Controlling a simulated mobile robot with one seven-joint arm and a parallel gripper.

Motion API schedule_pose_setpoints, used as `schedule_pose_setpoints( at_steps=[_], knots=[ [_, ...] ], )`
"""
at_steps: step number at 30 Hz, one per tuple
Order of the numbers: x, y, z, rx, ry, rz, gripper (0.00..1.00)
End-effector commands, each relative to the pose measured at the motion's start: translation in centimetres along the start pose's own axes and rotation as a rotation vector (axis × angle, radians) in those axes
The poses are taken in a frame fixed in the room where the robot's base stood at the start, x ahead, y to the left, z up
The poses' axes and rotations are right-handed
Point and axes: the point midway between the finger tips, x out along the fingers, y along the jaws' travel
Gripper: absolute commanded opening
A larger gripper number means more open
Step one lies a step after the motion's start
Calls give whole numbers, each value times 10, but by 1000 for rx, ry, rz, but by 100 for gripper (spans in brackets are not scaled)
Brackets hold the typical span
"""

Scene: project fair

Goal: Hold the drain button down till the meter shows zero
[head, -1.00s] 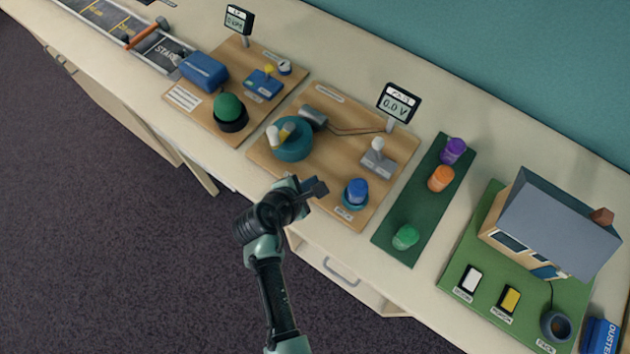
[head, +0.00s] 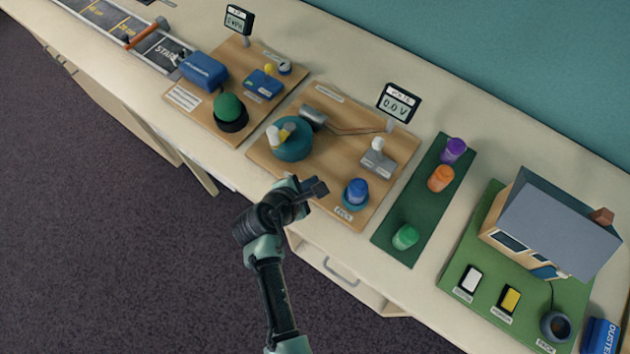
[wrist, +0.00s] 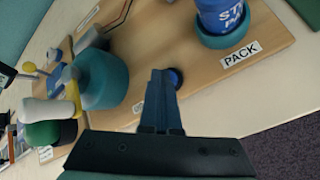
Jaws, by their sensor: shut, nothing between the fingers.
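My gripper (head: 318,188) is shut and empty at the front edge of the middle wooden board (head: 270,168). In the wrist view its closed fingers (wrist: 160,75) partly cover a small round blue button (wrist: 176,78) on that board. A label (wrist: 138,105) beside it is mostly hidden, so I cannot read it. I cannot tell whether the fingertips touch the button or whether it is pressed. The button is hidden behind my gripper in the head view. The meter (head: 397,103) at the back of the board reads 0.0 V.
A blue cylinder stands in a teal holder (wrist: 228,40) labelled PACK, right of my gripper. A teal round hub (head: 292,152) with pale and yellow parts is on its left, with a grey lever block (head: 378,158) farther back. A green mat (head: 420,215) with coloured cylinders lies right.

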Motion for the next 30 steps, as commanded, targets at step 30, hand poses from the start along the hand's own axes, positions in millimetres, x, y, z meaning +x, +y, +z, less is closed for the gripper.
schedule_pose_setpoints(
  at_steps=[30],
  knots=[
    [-14,10,10,0,0,0,0]
  ],
)
